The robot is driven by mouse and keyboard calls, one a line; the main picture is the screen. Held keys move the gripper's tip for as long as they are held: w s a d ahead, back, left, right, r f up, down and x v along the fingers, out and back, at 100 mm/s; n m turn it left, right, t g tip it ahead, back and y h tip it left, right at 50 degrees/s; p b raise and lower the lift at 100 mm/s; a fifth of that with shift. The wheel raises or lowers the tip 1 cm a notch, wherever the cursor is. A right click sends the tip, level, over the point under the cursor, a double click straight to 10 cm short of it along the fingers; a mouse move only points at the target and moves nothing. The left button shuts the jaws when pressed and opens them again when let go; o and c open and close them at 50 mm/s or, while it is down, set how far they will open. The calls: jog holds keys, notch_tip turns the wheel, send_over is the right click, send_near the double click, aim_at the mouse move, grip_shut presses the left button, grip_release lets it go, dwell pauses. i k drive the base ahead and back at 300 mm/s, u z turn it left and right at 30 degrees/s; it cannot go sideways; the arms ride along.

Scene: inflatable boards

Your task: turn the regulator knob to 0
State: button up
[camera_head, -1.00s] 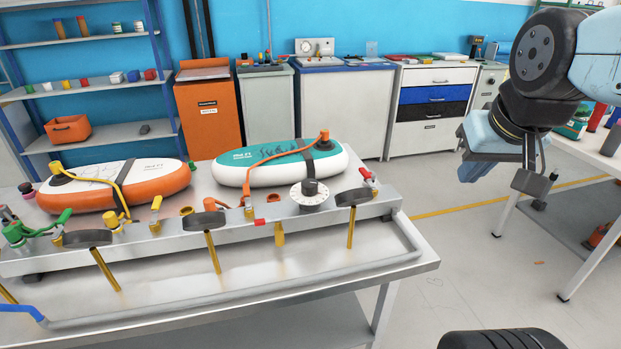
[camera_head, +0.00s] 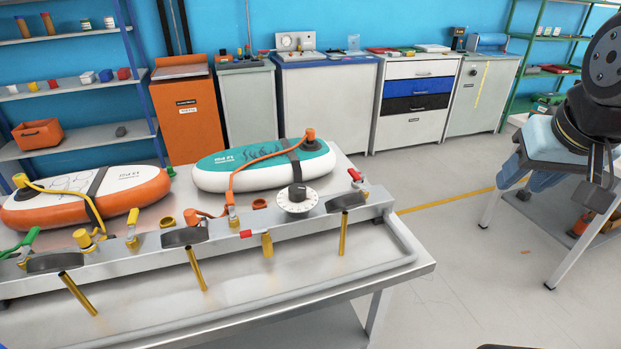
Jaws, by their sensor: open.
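The regulator knob (camera_head: 297,198) is a black knob on a round white dial with markings. It sits on the grey metal rail of the workbench, in front of the teal and white board (camera_head: 262,163). The dial's numbers are too small to read. My gripper (camera_head: 560,190) hangs at the right side of the view, well to the right of the bench and apart from the knob. It is open and I see nothing held in it.
An orange and white board (camera_head: 85,196) lies left on the bench. Cabinets (camera_head: 415,105) line the back wall. Open floor (camera_head: 450,260) lies between bench and gripper.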

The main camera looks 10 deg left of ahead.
aim_at(297, 191)
jog(key=u, duration=0.05)
jog(key=k, duration=1.05)
jog(key=u, duration=0.4)
jog(key=i, duration=1.05)
jog(key=z, duration=0.05)
